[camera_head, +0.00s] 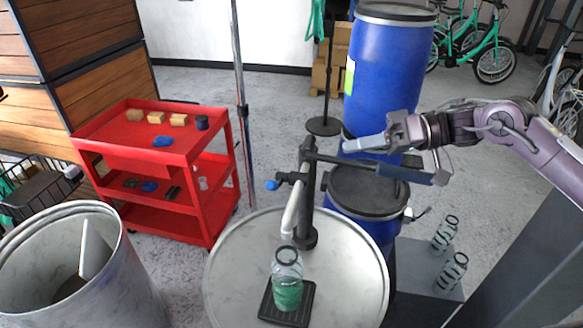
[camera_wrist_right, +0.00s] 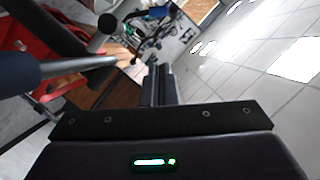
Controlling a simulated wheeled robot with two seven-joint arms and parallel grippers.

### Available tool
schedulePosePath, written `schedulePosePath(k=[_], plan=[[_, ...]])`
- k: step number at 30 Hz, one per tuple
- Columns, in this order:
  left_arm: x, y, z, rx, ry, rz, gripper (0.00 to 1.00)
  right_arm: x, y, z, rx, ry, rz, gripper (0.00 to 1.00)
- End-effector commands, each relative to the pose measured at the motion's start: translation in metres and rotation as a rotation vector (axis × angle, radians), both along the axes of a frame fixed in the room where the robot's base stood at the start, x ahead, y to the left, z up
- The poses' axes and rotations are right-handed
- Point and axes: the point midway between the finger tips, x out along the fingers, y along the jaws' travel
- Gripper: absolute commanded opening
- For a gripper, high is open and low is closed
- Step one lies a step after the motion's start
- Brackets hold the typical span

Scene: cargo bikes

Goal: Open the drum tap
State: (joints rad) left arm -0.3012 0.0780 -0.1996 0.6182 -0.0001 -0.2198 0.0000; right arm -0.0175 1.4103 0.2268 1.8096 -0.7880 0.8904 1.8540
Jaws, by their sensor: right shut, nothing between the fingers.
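A black upright post with fittings (camera_head: 308,200) stands on the pale round drum top (camera_head: 235,265). A small blue-tipped handle (camera_head: 272,185) sticks out to its left, and a pale spout (camera_head: 291,212) slopes down. A long lever with a dark blue grip (camera_head: 405,174) reaches right from the post; the grip also shows in the right wrist view (camera_wrist_right: 18,72). A clear bottle with green liquid (camera_head: 287,280) stands under the spout on a black tray (camera_head: 273,306). My right gripper (camera_head: 364,144) is shut and empty, above the lever and apart from it. Its fingers show in the wrist view (camera_wrist_right: 159,84).
Stacked blue drums (camera_head: 385,65) stand behind the lever, close to my right gripper. A red shelf cart (camera_head: 160,150) is at left, and a grey open barrel (camera_head: 130,265) at lower left. A thin metal pole (camera_head: 240,80) stands behind the drum top.

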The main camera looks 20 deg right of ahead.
Motion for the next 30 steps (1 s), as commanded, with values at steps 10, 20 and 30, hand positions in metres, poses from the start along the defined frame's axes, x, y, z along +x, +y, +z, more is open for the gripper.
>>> schedulePosePath(k=[10, 20, 30], plan=[[-0.004, 0.003, 0.004, 0.003, 0.005, -0.002, 0.83, 0.003, 0.005, 0.001, 0.001, -0.004, -0.002, 0.00], [0.002, 0.002, 0.022, 0.002, -0.004, -0.002, 0.83, 0.013, 0.033, -0.003, 0.006, -0.006, -0.003, 0.00], [0.003, 0.002, 0.049, 0.002, -0.005, -0.002, 0.83, 0.032, 0.084, -0.016, 0.006, -0.003, 0.000, 0.00]])
